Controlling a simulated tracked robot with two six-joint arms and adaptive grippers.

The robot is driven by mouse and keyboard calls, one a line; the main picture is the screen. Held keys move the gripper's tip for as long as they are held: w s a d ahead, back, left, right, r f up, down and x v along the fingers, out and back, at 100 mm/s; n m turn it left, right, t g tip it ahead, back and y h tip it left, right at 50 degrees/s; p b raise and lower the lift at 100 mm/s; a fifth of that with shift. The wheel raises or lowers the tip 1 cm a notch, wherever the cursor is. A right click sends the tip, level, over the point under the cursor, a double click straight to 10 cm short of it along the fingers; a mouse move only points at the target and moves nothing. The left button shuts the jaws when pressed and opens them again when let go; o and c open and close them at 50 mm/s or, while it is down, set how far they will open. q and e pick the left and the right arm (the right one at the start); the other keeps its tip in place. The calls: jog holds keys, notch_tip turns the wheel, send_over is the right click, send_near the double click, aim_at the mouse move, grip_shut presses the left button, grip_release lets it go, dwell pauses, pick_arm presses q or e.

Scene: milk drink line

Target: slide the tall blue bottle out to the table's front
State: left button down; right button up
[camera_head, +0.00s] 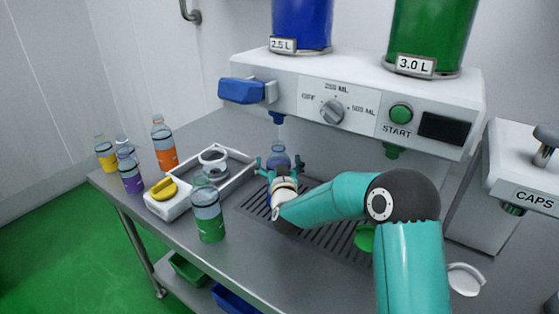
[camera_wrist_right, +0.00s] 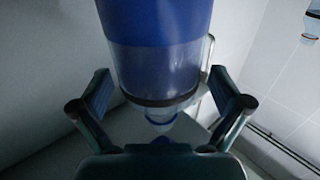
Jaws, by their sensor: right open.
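The tall blue bottle (camera_head: 278,154) stands upright on the grated part of the table, under the blue nozzle of the filling machine. My right gripper (camera_head: 280,168) is in front of it with its fingers spread to either side. In the right wrist view the bottle (camera_wrist_right: 155,65) shows large between the two open fingers (camera_wrist_right: 160,95), its blue body and clear shoulder towards the neck. Gaps show between fingers and bottle. Most of its lower part is hidden by the gripper in the head view. My left gripper is not in view.
A green bottle (camera_head: 207,210) stands left of my right gripper, near the table's front edge. A white tray (camera_head: 235,183) lies behind it. Orange (camera_head: 164,145), purple (camera_head: 130,172) and yellow (camera_head: 105,154) bottles stand at the left. The filling machine (camera_head: 300,105) overhangs the back.

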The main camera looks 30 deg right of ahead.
aim_at(273, 168)
jog(key=c, duration=1.8)
jog(key=shift+s+a, duration=0.15)
jog(key=shift+a, duration=0.1)
jog(key=s+a+b, duration=0.2)
jog(key=a, duration=0.1)
jog(key=shift+s, duration=0.3)
jog(key=shift+s+a+r, duration=0.15)
jog(key=shift+s+a, duration=0.35)
jog(key=shift+a, duration=0.05)
jog(key=shift+b, duration=0.3)
